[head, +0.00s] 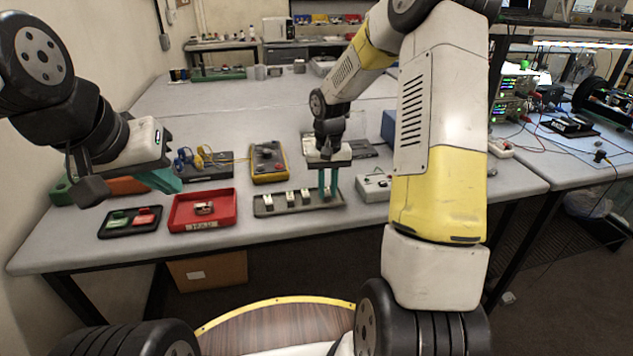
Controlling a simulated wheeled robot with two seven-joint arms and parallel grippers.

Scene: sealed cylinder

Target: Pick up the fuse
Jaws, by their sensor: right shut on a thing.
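A grey tray (297,208) lies near the table's front edge and holds a row of small pale fuse-like pieces, one of them the left piece (268,200). My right gripper (328,194) points straight down at the tray's right end. Its teal fingers are shut on a small pale fuse (327,191), mostly hidden between them. The fuse is at or just above the tray; I cannot tell if it still touches. My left gripper (165,181) is tilted above the table's left side, and its finger gap cannot be made out.
A red tray (180,222) with a small part inside stands left of the grey tray. A dark tray with green and red pads (105,234) is further left. A yellow multimeter (268,164) lies behind, and a light grey box (373,188) stands to the right.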

